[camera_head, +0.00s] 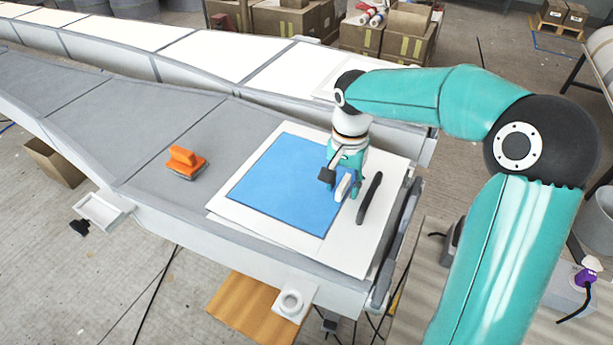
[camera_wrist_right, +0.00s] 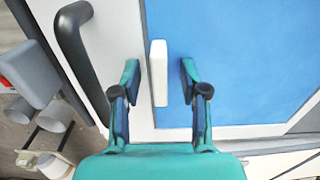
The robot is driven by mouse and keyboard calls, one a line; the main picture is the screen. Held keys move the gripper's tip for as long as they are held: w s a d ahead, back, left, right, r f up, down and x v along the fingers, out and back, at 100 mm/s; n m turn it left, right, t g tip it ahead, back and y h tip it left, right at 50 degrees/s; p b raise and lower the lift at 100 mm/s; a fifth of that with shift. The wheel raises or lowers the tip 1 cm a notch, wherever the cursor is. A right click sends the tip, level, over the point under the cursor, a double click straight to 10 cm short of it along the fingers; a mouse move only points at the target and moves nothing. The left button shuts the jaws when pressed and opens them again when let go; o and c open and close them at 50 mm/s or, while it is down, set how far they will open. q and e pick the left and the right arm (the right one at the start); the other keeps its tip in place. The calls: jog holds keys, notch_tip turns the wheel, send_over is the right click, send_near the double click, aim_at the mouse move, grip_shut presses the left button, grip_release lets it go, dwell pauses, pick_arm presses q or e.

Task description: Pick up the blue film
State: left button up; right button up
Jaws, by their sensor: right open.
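The blue film (camera_head: 280,180) is a flat blue square on a white board (camera_head: 234,222), which lies on the grey mould surface. My right gripper (camera_head: 340,186) points down over the film's right edge. In the right wrist view the blue film (camera_wrist_right: 235,60) fills the right side, and my right gripper (camera_wrist_right: 160,70) is open with its two fingers apart. A small white block (camera_wrist_right: 158,73) shows between the fingers along the film's edge. I cannot tell whether the fingers touch the film. My left gripper is not in view.
A black handle (camera_head: 369,198) stands on the board right of the gripper; it also shows in the right wrist view (camera_wrist_right: 80,60). An orange-handled tool (camera_head: 186,163) lies left of the board. Cardboard boxes (camera_head: 290,20) stand behind. The grey surface (camera_head: 90,110) at left is clear.

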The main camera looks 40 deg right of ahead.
grip_shut()
jog(key=shift+r, duration=0.15)
dwell(0.4)
